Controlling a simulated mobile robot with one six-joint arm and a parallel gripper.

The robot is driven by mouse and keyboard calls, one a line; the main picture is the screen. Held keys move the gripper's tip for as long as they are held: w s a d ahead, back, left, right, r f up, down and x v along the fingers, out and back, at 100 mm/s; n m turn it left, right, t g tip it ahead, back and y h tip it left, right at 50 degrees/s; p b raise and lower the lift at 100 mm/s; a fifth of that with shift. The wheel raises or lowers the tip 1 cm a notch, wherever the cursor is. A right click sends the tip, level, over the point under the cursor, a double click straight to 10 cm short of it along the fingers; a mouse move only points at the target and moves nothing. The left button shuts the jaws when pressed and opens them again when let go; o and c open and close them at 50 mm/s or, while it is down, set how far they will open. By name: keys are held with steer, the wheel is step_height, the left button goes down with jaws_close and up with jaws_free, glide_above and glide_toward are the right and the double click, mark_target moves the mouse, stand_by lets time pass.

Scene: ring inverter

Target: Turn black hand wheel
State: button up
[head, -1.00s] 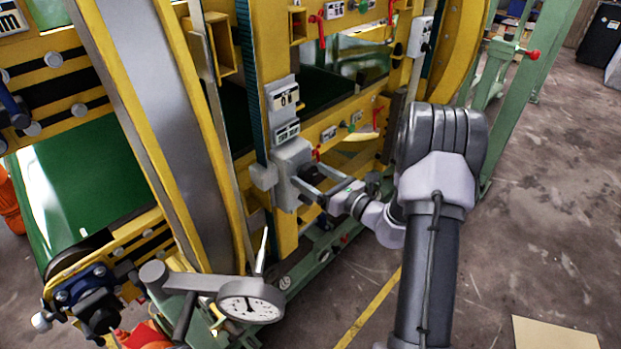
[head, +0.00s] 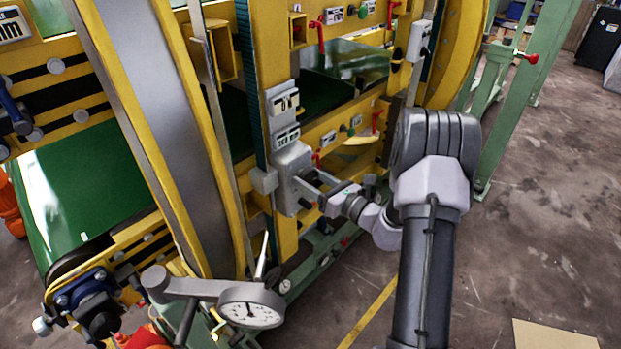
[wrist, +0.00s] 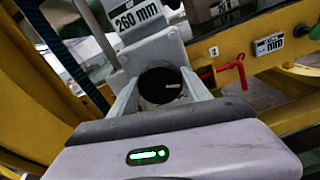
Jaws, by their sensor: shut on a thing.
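The black hand wheel (wrist: 160,86) shows in the wrist view as a dark round thing on a grey housing, below a "260 mm" label. My gripper (wrist: 163,88) has one finger on each side of it and is shut on it. In the head view my gripper (head: 312,188) reaches left to the grey box (head: 293,165) on the yellow post. There the wheel is mostly hidden by the fingers and cannot be made out clearly.
A red lever (wrist: 236,72) sits close to the right of the wheel. A round dial gauge (head: 250,309) on a grey arm stands at the lower left. The yellow machine frame surrounds the post; the floor to the right is largely clear.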

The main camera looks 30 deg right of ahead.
steer(key=shift+r+m+p, duration=0.2)
steer(key=shift+m+p, duration=0.9)
steer(key=shift+p, duration=0.05)
steer(key=m+p, duration=0.3)
steer(key=shift+m, duration=0.3)
steer(key=m+p, duration=0.2)
steer(key=m, duration=0.1)
steer(key=m+p, duration=0.2)
steer(key=shift+f+m, duration=0.2)
steer(key=shift+m, duration=0.2)
steer(key=o, duration=1.4)
steer(key=shift+s, duration=0.1)
